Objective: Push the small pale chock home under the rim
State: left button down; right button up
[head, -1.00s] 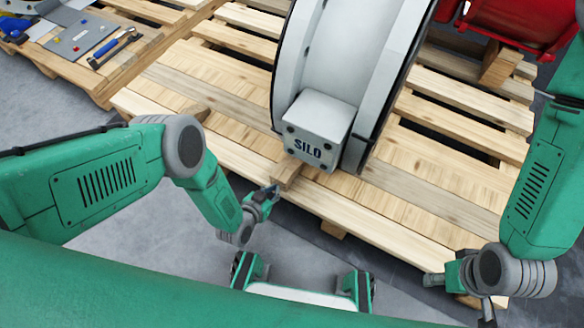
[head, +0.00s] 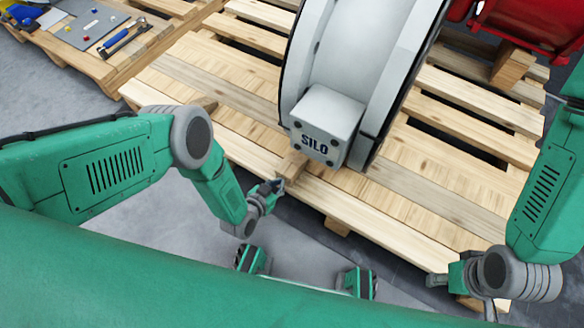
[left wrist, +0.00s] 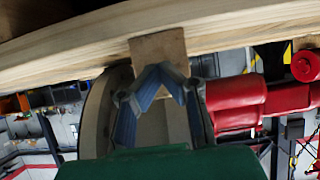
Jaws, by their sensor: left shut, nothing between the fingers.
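The small pale wooden chock (head: 293,165) lies on the pallet at the lower edge of the white round rim marked SILO (head: 315,144). Its far end meets or goes under the rim; I cannot tell how deep. My left gripper (head: 279,185) is shut and empty, with its tips at the chock's near end. In the left wrist view the shut blue-grey fingers (left wrist: 162,72) are in front of the chock's end face (left wrist: 158,47), and contact is unclear. My right gripper (head: 434,281) is at the lower right, away from the chock, its fingers too small to read.
The slatted wooden pallet (head: 400,215) carries the white part. A wooden piece (head: 207,103) shows partly behind my left arm. A red object (head: 525,30) stands at the upper right. A second pallet (head: 95,75) with a hammer (head: 125,40) is at the upper left. Grey floor lies in front.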

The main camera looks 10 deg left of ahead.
aim_at(298, 157)
pick_arm(q)
jog(key=shift+a, duration=0.1)
jog(key=shift+w+d, duration=0.2)
jog(key=shift+w, duration=0.25)
dwell(0.4)
jog(key=shift+w+d, duration=0.5)
jog(key=shift+w, duration=0.9)
jog(key=shift+w+d, duration=0.55)
jog(key=shift+w, duration=0.9)
jog(key=shift+w+d, duration=0.5)
jog(key=shift+w, duration=0.9)
jog(key=shift+w+d, duration=0.15)
jog(key=shift+w, duration=0.2)
jog(key=shift+w+d, duration=0.15)
jog(key=shift+w, duration=0.4)
jog(key=shift+r, duration=0.1)
